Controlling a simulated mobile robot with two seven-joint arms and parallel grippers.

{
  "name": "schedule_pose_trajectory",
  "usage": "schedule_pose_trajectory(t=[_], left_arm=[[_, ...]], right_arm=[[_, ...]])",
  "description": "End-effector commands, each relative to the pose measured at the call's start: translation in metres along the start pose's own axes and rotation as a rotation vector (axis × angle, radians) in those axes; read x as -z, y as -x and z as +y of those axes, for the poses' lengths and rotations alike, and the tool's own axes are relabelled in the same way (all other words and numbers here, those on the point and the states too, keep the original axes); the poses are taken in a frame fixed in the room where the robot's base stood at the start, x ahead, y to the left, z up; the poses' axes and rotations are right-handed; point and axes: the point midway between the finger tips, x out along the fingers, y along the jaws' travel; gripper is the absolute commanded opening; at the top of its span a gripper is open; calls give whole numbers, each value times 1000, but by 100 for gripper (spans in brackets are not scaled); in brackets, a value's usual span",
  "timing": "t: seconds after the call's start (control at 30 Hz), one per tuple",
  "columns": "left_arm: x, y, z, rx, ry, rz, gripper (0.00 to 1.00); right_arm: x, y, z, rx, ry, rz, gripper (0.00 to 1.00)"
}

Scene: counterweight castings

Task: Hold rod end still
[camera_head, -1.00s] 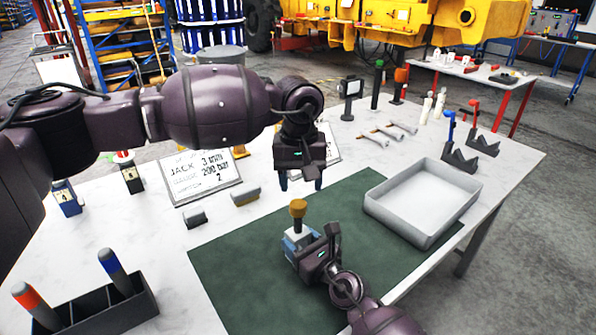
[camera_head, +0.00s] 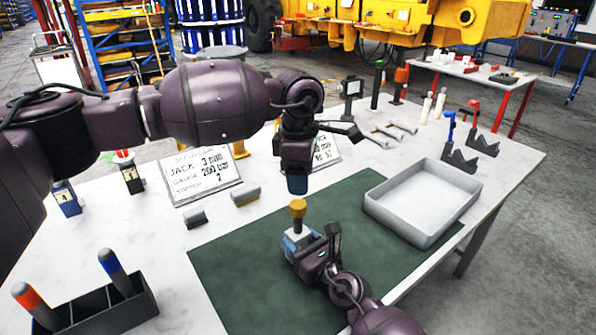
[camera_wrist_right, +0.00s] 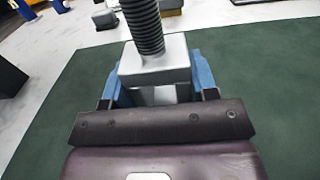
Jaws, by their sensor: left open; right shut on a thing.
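A grey block (camera_head: 296,243) stands on the green mat (camera_head: 235,275). A dark threaded rod (camera_wrist_right: 143,25) rises upright from it, with a yellow-brown cap (camera_head: 298,207) on top in the head view. My right gripper (camera_wrist_right: 157,78) is shut on the grey block, with a blue finger on each side of it in the right wrist view. The cap is out of frame in the right wrist view.
An empty grey tray (camera_head: 424,200) stands on the right of the table. Sign boards (camera_head: 202,176), two small blocks (camera_head: 245,197) and several tools lie behind the mat. A dark holder (camera_head: 108,308) with two markers is at front left.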

Motion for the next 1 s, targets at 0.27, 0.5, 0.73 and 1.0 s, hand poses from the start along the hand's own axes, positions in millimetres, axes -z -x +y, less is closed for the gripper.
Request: schedule_pose_trajectory(t=[0.27, 0.5, 0.73, 1.0], left_arm=[[0, 2, 0, -1, 395, 3, 57], [1, 4, 0, -2, 737, 7, 57], [2, 6, 0, -5, 1064, 11, 57], [2, 7, 0, -11, 1449, 16, 57]], right_arm=[[0, 0, 0, 0, 0, 0, 0], [0, 0, 0, 0, 0, 0, 0], [0, 0, 0, 0, 0, 0, 0], [0, 0, 0, 0, 0, 0, 0]])
